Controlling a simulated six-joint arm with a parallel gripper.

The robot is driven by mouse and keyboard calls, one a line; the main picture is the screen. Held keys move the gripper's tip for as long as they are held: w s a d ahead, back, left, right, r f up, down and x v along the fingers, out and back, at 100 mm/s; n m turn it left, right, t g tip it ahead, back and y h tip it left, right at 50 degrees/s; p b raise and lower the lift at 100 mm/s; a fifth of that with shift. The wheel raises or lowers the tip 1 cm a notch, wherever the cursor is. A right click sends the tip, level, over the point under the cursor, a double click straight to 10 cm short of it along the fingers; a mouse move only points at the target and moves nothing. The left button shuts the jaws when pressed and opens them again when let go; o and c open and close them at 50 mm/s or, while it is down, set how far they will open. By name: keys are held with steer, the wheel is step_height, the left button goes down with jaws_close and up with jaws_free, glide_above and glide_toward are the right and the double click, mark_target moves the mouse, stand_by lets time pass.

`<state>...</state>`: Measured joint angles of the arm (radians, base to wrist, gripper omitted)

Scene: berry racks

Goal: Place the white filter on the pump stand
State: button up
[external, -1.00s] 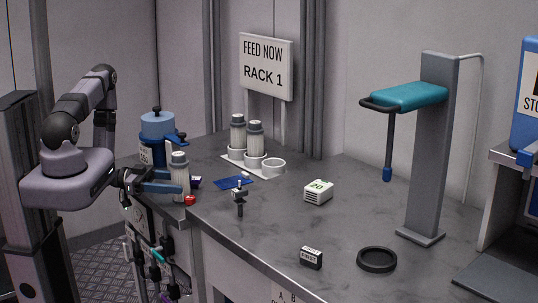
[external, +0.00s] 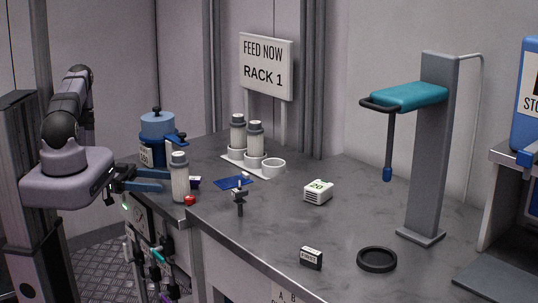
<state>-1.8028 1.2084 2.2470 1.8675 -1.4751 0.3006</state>
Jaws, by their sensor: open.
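A white filter (external: 180,182) with a grey cap stands upright at the left front of the counter. It is on or just above the unit with a round dial (external: 145,215), which may be the pump stand; its exact seat is too small to tell. My gripper (external: 165,181), with blue fingers, is open just left of the filter, its tips close to the filter's side. I cannot tell whether they touch it. Two similar white filters (external: 238,136) (external: 255,141) stand upright in a white rack farther back.
A blue-lidded vessel (external: 157,125) stands behind the filter. A red knob (external: 189,200) and a small black clamp post (external: 240,205) are at its right. A white box (external: 318,192), a black ring (external: 377,259) and a grey column (external: 430,150) stand farther right.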

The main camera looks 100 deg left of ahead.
mark_target(181, 175)
steer(key=r+p, duration=0.3)
steer(key=p, duration=0.1)
steer(key=shift+w+a+r, duration=0.1)
steer(key=shift+w+r, duration=0.05)
steer(key=shift+w, duration=1.25)
steer(key=shift+w+f, duration=0.1)
steer(key=shift+f, duration=0.1)
steer(key=w, duration=0.3)
steer(key=shift+w+d+f+b, duration=0.1)
steer(key=shift+d+f+b, duration=0.05)
steer(key=shift+d+b, duration=0.25)
steer(key=shift+w, duration=0.85)
